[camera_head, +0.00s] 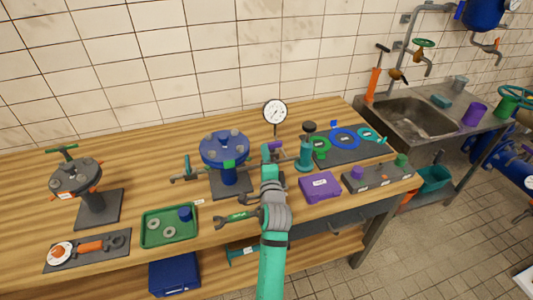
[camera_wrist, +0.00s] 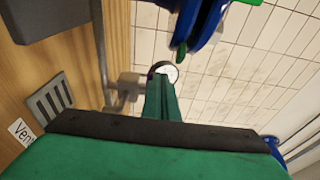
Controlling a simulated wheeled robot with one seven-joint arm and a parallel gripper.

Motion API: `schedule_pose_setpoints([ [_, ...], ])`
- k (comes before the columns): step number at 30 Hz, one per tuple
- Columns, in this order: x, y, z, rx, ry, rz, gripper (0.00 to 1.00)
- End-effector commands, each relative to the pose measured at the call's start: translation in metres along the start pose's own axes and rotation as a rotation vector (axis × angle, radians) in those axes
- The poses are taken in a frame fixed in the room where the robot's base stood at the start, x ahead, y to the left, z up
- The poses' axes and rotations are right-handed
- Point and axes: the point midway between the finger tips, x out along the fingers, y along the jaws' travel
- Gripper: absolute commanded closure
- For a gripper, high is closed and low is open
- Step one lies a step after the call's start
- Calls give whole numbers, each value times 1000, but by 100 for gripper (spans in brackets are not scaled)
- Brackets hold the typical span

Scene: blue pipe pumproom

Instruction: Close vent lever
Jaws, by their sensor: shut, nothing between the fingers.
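My gripper (camera_wrist: 160,90) is shut and empty in the wrist view, its teal fingers pointing toward the wall gauge. In the head view my gripper (camera_head: 269,170) is just right of the blue flanged unit (camera_head: 225,150), partly hidden by my wrist. The blue flange (camera_wrist: 203,22) shows close above the fingers in the wrist view, with a small green tip (camera_wrist: 181,52) below its edge. A label (camera_wrist: 20,131) reading "Vent", cut off, lies on the bench beside a slotted grey plate (camera_wrist: 49,97). I cannot clearly make out the vent lever; contact is unclear.
A gauge (camera_head: 275,112) stands behind my gripper. A green tray (camera_head: 152,240) and green-handled tool (camera_head: 236,217) lie to the left. A grey pipe (camera_wrist: 101,50) is left of the fingers.

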Motion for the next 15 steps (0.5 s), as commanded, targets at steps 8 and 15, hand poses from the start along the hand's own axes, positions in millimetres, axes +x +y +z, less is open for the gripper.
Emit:
schedule_pose_setpoints([
  [8,-15,-4,18,6,-29,-5,100],
  [15,-65,-2,6,3,-11,-3,100],
])
